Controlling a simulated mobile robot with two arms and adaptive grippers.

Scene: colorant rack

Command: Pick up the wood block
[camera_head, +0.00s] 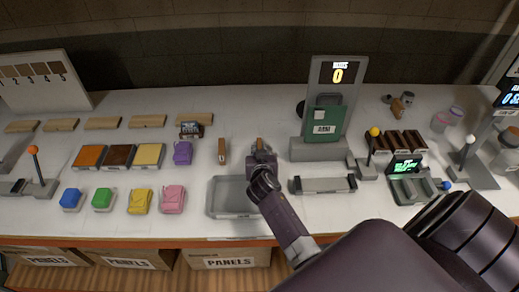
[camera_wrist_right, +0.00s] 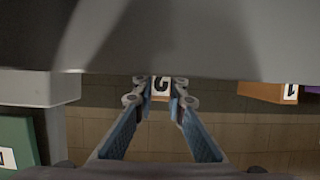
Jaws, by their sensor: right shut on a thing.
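My right gripper (camera_head: 261,157) is over the back middle of the white counter and is shut on a small wood block (camera_head: 260,143). In the right wrist view the held wood block (camera_wrist_right: 160,86) shows a pale end with a dark mark between the blue-padded fingers; most of it is hidden. I cannot tell whether it is clear of the counter. A second wood block (camera_head: 222,151) stands to the left, apart from the gripper; in the wrist view the second block (camera_wrist_right: 272,91) shows a "1" on its end. My left gripper is out of view.
A grey tray (camera_head: 213,211) lies in front of the gripper. A grey stand with a green sign (camera_head: 325,122) rises close on the right, and a low grey holder (camera_head: 323,185) is before it. A purple bag (camera_head: 182,153) and colored panels (camera_head: 119,156) are to the left.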

